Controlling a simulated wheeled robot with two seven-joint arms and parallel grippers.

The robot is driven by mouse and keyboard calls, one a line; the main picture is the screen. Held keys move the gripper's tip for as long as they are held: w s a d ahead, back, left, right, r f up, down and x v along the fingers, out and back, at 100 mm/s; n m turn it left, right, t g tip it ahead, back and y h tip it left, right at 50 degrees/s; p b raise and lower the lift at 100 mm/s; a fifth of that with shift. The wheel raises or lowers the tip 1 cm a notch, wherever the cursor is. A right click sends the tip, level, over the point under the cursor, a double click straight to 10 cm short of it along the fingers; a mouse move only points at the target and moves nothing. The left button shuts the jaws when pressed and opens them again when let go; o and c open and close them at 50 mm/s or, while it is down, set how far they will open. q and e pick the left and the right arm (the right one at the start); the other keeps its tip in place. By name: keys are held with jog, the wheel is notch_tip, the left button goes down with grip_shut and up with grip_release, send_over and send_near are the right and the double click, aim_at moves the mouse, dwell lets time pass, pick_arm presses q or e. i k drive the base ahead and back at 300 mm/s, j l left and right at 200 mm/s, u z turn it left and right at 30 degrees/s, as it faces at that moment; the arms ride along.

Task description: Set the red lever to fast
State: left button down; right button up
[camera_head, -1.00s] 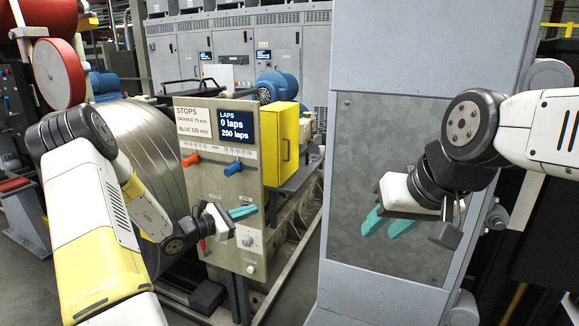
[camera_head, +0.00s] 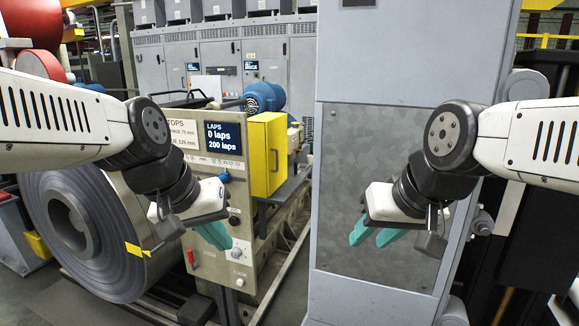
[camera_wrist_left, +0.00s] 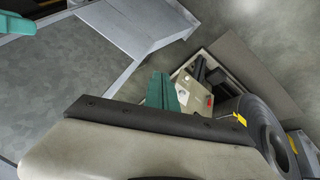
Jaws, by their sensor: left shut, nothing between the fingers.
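The red lever (camera_head: 190,256) is a small red handle low on the left side of the beige control panel (camera_head: 212,262). A small red spot (camera_wrist_left: 210,101), likely the lever, shows on the panel in the left wrist view. Lettering beside the lever is too small to read. My left gripper (camera_head: 214,236) is shut and empty, its teal fingers in front of the panel in the picture, right of the lever and apart from it. My right gripper (camera_head: 374,238) hangs before the grey column, its teal fingers apart and empty.
The panel carries a display (camera_head: 225,135), a blue stop (camera_head: 224,177) and a pale knob (camera_head: 237,253). My left arm covers part of its upper left. A steel coil (camera_head: 75,225) stands left, a yellow box (camera_head: 267,155) right. The grey column (camera_head: 330,285) stands further right.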

aim_at(190, 252)
jog(key=i+j+u, duration=0.55)
jog(key=i, duration=0.2)
jog(key=i+u, duration=0.25)
jog(key=i, duration=0.15)
jog(key=k+j+u, duration=0.1)
jog(key=j, duration=0.15)
jog(key=k+j+u, duration=0.1)
jog(key=j, duration=0.3)
